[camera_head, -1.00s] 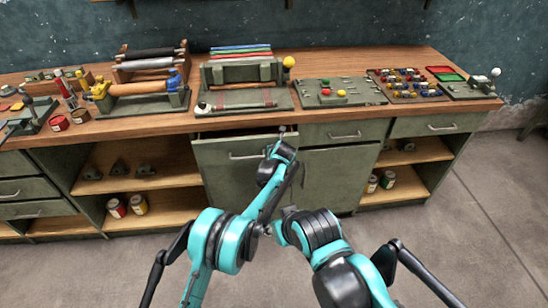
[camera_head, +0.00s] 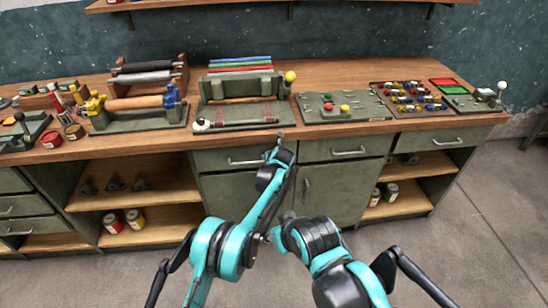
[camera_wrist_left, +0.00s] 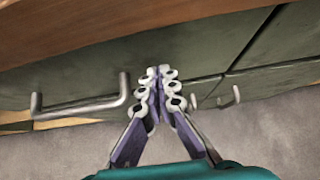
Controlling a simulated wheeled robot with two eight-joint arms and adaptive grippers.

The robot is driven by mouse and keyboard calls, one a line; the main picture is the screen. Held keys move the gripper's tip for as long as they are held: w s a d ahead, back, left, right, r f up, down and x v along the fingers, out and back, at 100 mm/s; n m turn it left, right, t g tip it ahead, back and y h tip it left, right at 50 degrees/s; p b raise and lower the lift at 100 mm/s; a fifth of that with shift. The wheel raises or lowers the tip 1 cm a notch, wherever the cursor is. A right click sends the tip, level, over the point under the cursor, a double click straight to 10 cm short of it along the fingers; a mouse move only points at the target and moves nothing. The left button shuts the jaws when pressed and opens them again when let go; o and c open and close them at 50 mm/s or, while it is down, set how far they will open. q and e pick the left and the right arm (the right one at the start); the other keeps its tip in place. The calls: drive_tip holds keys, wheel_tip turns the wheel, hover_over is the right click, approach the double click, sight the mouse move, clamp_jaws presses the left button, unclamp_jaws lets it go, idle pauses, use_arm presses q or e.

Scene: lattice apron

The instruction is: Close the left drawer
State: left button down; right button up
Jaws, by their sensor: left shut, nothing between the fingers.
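The left drawer (camera_head: 215,160) is a green front with a metal bar handle (camera_head: 246,162), under the wooden worktop. Its front looks about flush with the drawer beside it, with no open gap showing at its top. My left gripper (camera_head: 281,137) is at the drawer's right end, just below the worktop edge. In the left wrist view my left gripper (camera_wrist_left: 160,75) has its fingers together and empty, right of the drawer's handle (camera_wrist_left: 82,108). Whether the tips touch the front is unclear. My right arm is folded low in the head view; its gripper cannot be made out.
The right-hand drawer (camera_head: 325,149) and a cabinet door (camera_head: 334,193) adjoin the left drawer. The worktop (camera_head: 340,74) above carries rollers, a press-like stand (camera_head: 240,100) and a button panel (camera_head: 343,107). Open shelves (camera_head: 150,218) hold cans. The floor in front is clear.

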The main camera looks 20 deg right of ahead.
use_arm(q)
drive_tip(key=shift+w+r, duration=0.25)
drive_tip(key=shift+r, duration=0.05)
